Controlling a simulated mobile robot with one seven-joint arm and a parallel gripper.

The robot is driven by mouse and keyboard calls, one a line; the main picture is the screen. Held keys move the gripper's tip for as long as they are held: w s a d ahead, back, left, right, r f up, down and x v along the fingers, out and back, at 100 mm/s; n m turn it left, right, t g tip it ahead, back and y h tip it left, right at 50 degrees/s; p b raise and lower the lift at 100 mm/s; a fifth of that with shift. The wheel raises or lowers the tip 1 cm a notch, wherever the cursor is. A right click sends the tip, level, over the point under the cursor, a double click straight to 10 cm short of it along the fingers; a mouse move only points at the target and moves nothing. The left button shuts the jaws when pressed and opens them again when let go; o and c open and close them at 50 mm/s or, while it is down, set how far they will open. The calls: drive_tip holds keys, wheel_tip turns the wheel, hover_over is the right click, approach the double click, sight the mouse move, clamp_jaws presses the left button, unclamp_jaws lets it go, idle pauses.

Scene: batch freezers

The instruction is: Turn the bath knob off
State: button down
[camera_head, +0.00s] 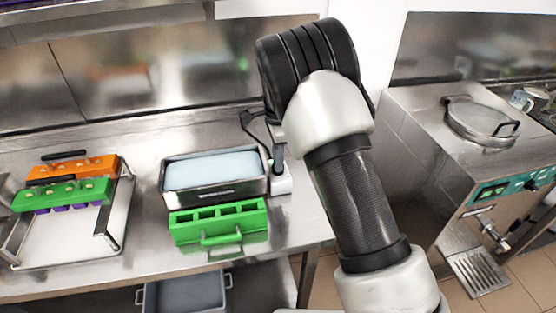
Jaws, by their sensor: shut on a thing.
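The bath (215,195) is a steel rectangular tub of pale blue liquid on the counter, left of my arm. A small white unit (281,185) stands at its right end. My gripper (277,163) is partly hidden behind my arm. Its dark fingers point down at the top of the white unit and are shut there. The knob is small and covered by the fingers, so I cannot see which way it is turned.
A green mould (220,225) stands in front of the bath. At left, orange (72,168) and green moulds lie on a rack over a white tray (75,235). A steel machine with a round lid (482,120) stands at right. A grey tub (186,292) sits below the counter.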

drive_tip(key=shift+n, duration=0.4)
drive_tip(key=n, duration=0.3)
drive_tip(key=shift+n+b, duration=0.4)
drive_tip(key=n, duration=0.4)
drive_tip(key=shift+n+b, duration=0.3)
drive_tip(key=shift+b, duration=0.05)
drive_tip(key=n, duration=0.4)
drive_tip(key=shift+n, duration=2.2)
drive_tip(key=shift+r, duration=0.1)
drive_tip(key=c, duration=1.8)
unclamp_jaws()
drive_tip(key=shift+b, duration=0.3)
